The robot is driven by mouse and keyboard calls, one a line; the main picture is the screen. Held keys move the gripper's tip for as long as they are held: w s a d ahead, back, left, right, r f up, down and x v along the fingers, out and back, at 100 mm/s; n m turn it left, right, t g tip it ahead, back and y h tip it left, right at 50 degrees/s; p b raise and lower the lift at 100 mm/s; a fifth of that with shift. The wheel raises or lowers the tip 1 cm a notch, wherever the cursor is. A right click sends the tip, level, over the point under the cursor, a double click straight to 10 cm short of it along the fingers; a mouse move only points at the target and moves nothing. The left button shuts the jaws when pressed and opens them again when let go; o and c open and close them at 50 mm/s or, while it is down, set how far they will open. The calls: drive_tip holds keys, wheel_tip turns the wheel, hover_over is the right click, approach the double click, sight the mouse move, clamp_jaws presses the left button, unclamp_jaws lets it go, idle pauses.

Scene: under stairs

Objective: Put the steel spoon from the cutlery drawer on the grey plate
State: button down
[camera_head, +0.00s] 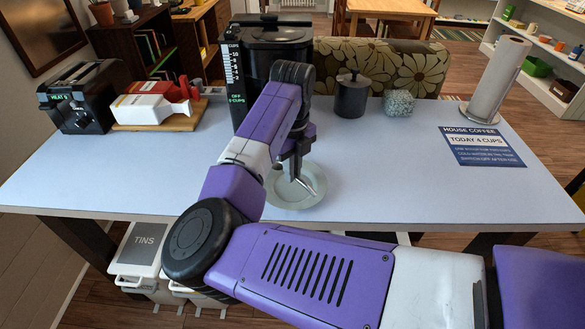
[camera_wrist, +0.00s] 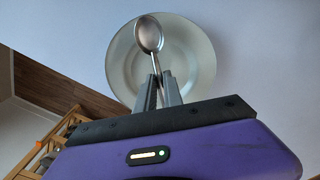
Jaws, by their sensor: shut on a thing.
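The grey plate (camera_head: 284,197) lies on the table near its front edge, partly hidden behind my arm in the head view. It also shows in the wrist view (camera_wrist: 195,60), beyond the fingertips. My gripper (camera_head: 298,176) is over the plate. Its fingers (camera_wrist: 158,90) are shut on the steel spoon (camera_wrist: 149,36) by the handle, and the bowl points away from the gripper over the plate. The spoon also shows in the head view (camera_head: 309,187). I cannot tell whether the spoon touches the plate. The cutlery drawer is not recognisable in these views.
A tall coffee maker (camera_head: 270,55) stands behind my arm. A dark canister (camera_head: 351,96), a speckled pot (camera_head: 398,103) and a paper roll (camera_head: 500,80) stand further right. A sign (camera_head: 481,147) lies at right. A toaster (camera_head: 90,97) is at left. The table's front right is clear.

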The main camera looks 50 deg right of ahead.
drive_tip(key=c, duration=0.9)
unclamp_jaws()
drive_tip(key=shift+r+p, duration=3.15)
drive_tip(key=shift+r, duration=0.95)
drive_tip(key=shift+f, duration=0.1)
